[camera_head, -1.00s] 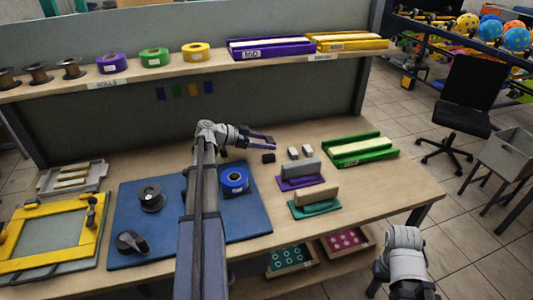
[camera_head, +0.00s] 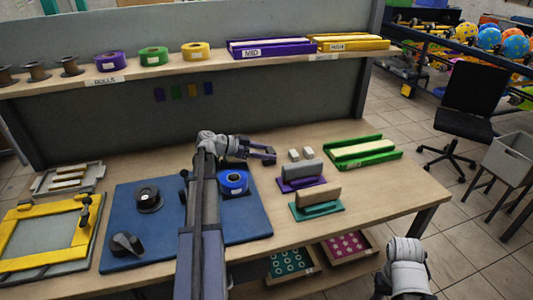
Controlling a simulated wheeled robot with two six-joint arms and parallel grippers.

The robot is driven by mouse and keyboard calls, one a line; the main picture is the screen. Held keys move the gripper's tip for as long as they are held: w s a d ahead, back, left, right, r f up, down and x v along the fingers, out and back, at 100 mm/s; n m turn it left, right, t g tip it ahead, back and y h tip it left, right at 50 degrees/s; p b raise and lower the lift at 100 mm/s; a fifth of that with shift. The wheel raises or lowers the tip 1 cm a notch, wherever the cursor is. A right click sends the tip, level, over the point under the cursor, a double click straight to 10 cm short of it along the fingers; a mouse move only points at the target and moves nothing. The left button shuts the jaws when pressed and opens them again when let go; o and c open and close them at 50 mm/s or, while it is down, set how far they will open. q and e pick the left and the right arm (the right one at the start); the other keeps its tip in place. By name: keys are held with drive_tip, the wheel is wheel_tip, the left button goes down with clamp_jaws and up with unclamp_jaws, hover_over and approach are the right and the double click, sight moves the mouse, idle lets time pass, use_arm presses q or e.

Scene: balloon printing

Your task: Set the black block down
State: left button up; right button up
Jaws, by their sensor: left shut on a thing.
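My left gripper (camera_head: 263,153) is over the table, at the far side of the blue mat and left of two small pale blocks (camera_head: 301,154). Its fingers are closed around the black block, which is mostly hidden between them. I cannot tell whether the block touches the table. My right arm (camera_head: 407,267) is at the lower right, off the table's edge; its fingers are not clear at the frame's bottom.
The blue mat (camera_head: 130,200) holds a blue tape roll (camera_head: 233,182) and dark spools. A purple-based grey block (camera_head: 301,173), a teal-based brown block (camera_head: 317,198) and a green tray (camera_head: 364,152) stand to the right.

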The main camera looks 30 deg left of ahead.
use_arm(q)
drive_tip(key=shift+s+d+f, duration=0.2)
drive_tip(key=shift+f, duration=0.1)
drive_tip(key=o, duration=1.3)
drive_tip(key=shift+s+d+f, duration=0.1)
drive_tip(key=shift+s+d, duration=0.1)
drive_tip(key=shift+d, duration=0.05)
drive_tip(key=shift+o, duration=0.2)
drive_tip(key=shift+r, duration=0.2)
drive_tip(key=p+v, duration=0.2)
drive_tip(key=v, duration=0.1)
drive_tip(key=p+v, duration=0.1)
drive_tip(key=v, duration=0.3)
drive_tip(key=w+r+p+v, duration=0.1)
drive_tip(key=p+v, duration=0.1)
drive_tip(key=v, duration=0.2)
drive_tip(key=shift+a+p, duration=0.3)
drive_tip(key=shift+a, duration=0.05)
drive_tip(key=shift+s+a+r, duration=0.1)
drive_tip(key=shift+s+a, duration=0.3)
